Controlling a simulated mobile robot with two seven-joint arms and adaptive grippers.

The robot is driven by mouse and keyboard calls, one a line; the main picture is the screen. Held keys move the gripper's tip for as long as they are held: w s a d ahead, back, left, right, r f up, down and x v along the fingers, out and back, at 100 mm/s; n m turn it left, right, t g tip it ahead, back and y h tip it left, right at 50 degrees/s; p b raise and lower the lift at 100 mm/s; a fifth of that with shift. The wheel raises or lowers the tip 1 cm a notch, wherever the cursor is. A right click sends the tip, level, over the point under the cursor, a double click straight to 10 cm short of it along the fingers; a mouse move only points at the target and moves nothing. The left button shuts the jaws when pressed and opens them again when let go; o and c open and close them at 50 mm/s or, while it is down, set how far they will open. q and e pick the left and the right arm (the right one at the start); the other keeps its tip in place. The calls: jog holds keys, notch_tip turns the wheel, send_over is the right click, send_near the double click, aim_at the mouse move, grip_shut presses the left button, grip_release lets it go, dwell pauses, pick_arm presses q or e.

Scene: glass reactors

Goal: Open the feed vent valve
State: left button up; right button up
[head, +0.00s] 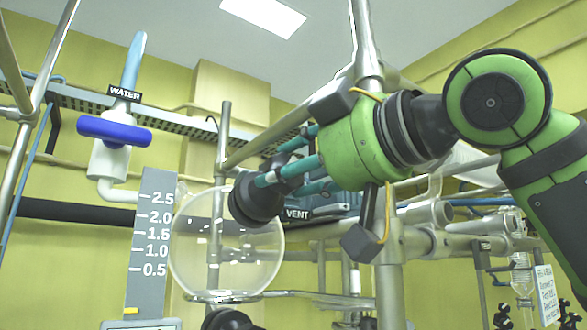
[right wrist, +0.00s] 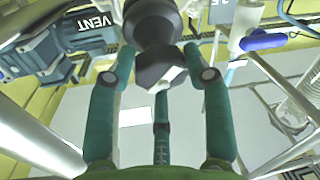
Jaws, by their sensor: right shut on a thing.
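The feed vent valve shows as a black knob (head: 252,203) in front of the round glass vessel (head: 205,262), beside a black VENT label (head: 297,213). My right gripper (head: 272,176), green with teal fingers, reaches in from the right and is shut on this knob. In the right wrist view the black knob (right wrist: 152,32) sits between the teal fingers of the gripper (right wrist: 158,65), and the VENT label (right wrist: 90,22) is at upper left. The fingers hide part of the knob, and its turn angle cannot be told. My left gripper is not in view.
A blue WATER valve handle (head: 114,131) is at the left. A grey level scale (head: 153,235) stands left of the vessel. A metal post (head: 391,285) rises close behind my right gripper, with pipes and clamps at the right. A blue-grey device (right wrist: 50,50) lies beside the knob.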

jog(key=shift+w+a+f+n, duration=0.2)
jog(key=shift+f+n, duration=0.1)
jog(key=shift+f, duration=0.25)
jog(key=shift+s, duration=0.1)
jog(key=o, duration=1.1)
jog(key=shift+r, duration=0.2)
jog(key=v, duration=1.2)
jog(key=shift+d+r, duration=0.1)
